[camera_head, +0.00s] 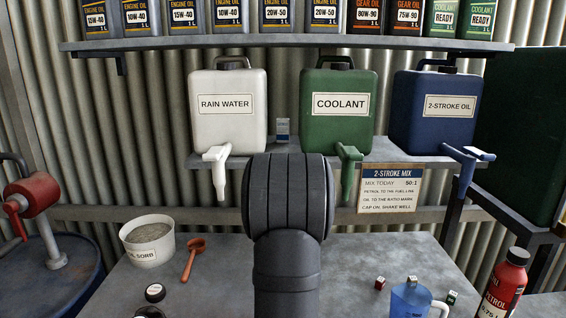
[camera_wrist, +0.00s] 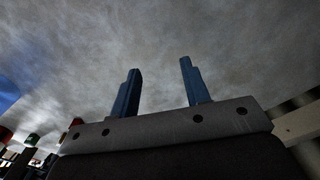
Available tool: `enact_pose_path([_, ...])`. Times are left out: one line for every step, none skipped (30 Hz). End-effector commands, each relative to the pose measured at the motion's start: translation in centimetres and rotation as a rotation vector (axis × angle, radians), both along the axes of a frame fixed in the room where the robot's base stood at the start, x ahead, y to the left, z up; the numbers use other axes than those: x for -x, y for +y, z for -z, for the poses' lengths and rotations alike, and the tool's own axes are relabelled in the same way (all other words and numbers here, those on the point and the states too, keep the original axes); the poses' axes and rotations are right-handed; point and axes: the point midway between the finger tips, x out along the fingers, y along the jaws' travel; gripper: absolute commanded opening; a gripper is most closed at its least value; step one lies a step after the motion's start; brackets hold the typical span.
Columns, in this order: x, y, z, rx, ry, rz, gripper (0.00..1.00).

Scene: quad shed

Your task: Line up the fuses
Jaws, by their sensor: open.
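Small blocks that look like the fuses lie on the grey bench at the right: a red and pale one (camera_head: 380,283), a dark-topped one (camera_head: 411,280) partly hidden by a blue jug, and a green and white one (camera_head: 451,297). In the wrist view, small red (camera_wrist: 5,135) and green (camera_wrist: 32,140) pieces show at the lower left, too small to identify surely. My gripper (camera_wrist: 160,70) is open, its two blue fingers apart with nothing between them. They point over bare grey surface, away from these pieces. In the head view my arm hides the gripper.
A blue jug (camera_head: 408,302) and a red bottle (camera_head: 505,284) stand at the right front. A white tub (camera_head: 147,254), an orange scoop (camera_head: 193,258) and a dark cap (camera_head: 155,293) are at the left. Dispenser taps (camera_head: 349,165) overhang the bench.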

Motion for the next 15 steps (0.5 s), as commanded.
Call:
enact_pose_path([0.03,-0.03,-0.03,0.000,0.000,0.002,0.43])
enact_pose_path([0.03,-0.03,-0.02,0.000,0.000,0.003,0.43])
enact_pose_path([0.03,-0.03,-0.02,0.000,0.000,0.003,0.43])
enact_pose_path([0.03,-0.03,-0.02,0.000,0.000,0.003,0.43])
enact_pose_path([0.03,-0.03,-0.02,0.000,0.000,0.002,0.43])
enact_pose_path([0.04,-0.03,-0.02,0.000,0.000,0.002,0.43])
enact_pose_path([0.04,-0.03,-0.02,0.000,0.000,0.002,0.39])
enact_pose_path([0.04,-0.03,-0.02,0.000,0.000,0.002,0.33])
enact_pose_path([0.04,-0.03,-0.02,0.000,0.000,0.002,0.25])
enact_pose_path([0.04,-0.03,-0.02,0.000,0.000,0.002,0.19])
enact_pose_path([0.04,-0.03,-0.02,0.000,0.000,0.002,0.13])
enact_pose_path([0.03,-0.02,-0.02,0.000,0.000,0.002,0.05])
enact_pose_path([0.03,-0.02,-0.02,0.000,0.000,0.002,0.00])
enact_pose_path([0.03,-0.02,-0.02,0.000,0.000,0.002,0.00])
enact_pose_path([0.03,-0.06,-0.02,0.000,-0.001,0.004,0.00])
